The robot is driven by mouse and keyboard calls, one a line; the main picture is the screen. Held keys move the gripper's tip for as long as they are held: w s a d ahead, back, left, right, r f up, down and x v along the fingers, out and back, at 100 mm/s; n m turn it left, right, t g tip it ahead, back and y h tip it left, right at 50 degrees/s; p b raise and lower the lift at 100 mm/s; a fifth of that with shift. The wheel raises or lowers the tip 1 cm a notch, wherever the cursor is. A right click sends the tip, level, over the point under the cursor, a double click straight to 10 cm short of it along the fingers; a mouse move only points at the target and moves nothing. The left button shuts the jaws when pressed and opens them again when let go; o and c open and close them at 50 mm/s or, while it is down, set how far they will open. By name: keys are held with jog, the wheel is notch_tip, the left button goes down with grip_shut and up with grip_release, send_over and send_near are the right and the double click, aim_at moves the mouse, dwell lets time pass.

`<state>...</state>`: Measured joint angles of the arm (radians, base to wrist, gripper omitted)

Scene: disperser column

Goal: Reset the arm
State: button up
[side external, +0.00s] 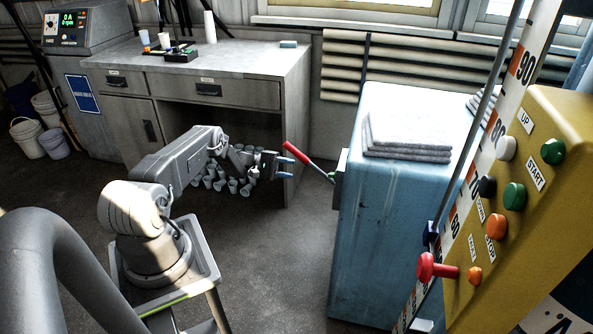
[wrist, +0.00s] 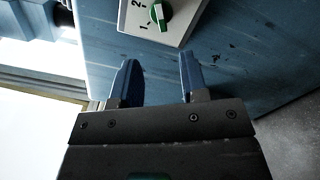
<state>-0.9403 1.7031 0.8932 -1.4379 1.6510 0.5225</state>
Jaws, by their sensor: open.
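My gripper (side external: 289,167) is held out in mid-air in front of the grey desk, its blue fingers pointing right toward the blue cabinet. In the wrist view my gripper (wrist: 156,80) has its two blue fingers apart with nothing between them. In the side external view a lever with a red handle (side external: 296,149) sticks out from the cabinet's left side, close behind the fingertips. In the wrist view a white switch box with a green knob (wrist: 158,14) lies beyond the fingertips, on the blue surface.
The blue cabinet (side external: 374,215) stands right of my gripper, with folded grey cloths (side external: 408,135) on top. A yellow control box (side external: 535,190) with several buttons is in the right foreground. The grey desk (side external: 130,68) stands behind, with several cups (side external: 232,186) under it. Floor between is clear.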

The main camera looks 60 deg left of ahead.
dwell(0.3)
jog(key=w+d+r+m+g+y, duration=0.1)
jog(key=w+d+r+m+g, duration=0.25)
jog(key=d+r, duration=0.45)
jog(key=w+d+r+m+g, duration=0.25)
jog(key=d+r+g, duration=0.2)
jog(key=r, duration=0.65)
jog(key=s+d+r+m+g+y, duration=0.2)
jog(key=s+d+r, duration=0.1)
jog(key=d+r, duration=0.4)
jog(key=s+d+r+m+g+y, duration=0.1)
jog(key=s+d+r+y, duration=0.15)
jog(key=d+r, duration=0.35)
jog(key=s+d+r+m+t+y, duration=0.1)
jog(key=s+d+r+m+y, duration=0.1)
jog(key=s, duration=0.6)
jog(key=s+d+r+m+t+y, duration=0.1)
jog(key=s+d+m+y, duration=0.1)
jog(key=s+d, duration=0.3)
jog(key=s+d+r+m+t+y, duration=0.1)
jog(key=s+d+r+y, duration=0.1)
jog(key=s, duration=1)
jog(key=shift+d+r+m+t+y, duration=0.35)
jog(key=shift+d+y, duration=0.3)
jog(key=shift+d, duration=0.3)
